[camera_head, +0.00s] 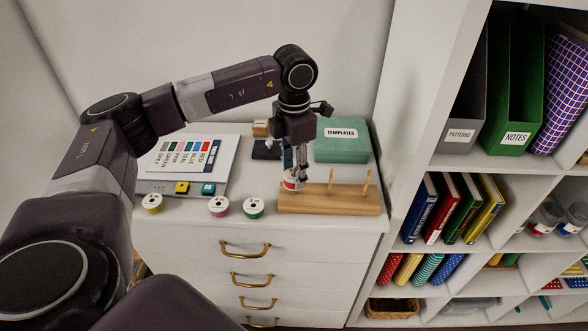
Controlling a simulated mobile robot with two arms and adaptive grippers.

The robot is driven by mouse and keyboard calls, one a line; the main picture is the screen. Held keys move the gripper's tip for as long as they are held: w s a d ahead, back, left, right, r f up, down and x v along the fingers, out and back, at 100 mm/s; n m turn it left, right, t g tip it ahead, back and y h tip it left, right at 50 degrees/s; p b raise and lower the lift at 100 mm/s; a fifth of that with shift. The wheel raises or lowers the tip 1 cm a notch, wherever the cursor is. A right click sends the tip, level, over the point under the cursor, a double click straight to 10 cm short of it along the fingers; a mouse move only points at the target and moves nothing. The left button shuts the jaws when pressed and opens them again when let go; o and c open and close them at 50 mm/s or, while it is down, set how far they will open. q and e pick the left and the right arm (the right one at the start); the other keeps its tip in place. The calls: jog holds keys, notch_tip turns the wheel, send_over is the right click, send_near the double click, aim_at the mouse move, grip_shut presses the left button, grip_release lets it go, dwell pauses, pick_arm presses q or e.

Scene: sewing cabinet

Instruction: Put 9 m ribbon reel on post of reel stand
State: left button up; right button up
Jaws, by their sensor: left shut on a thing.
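My left gripper (294,178) points down over the left end of the wooden reel stand (345,204). It is shut on a small ribbon reel (290,184) with a white face and some red; its label is too small to read. The reel is at or just above the stand's left end. I cannot tell whether it is around a post there, since the gripper hides that spot. Two bare upright posts show, a middle one (331,177) and a right one (367,182). My right gripper is out of view.
A yellow reel (152,203), a magenta reel (218,206) and a green reel (253,208) lie along the cabinet's front edge. A green templates box (342,150) stands behind the stand. A colour chart (182,156) lies at left. Shelves (440,160) rise at right.

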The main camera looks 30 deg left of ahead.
pick_arm(q)
jog(key=o, duration=1.1)
notch_tip(320, 180, up, 12)
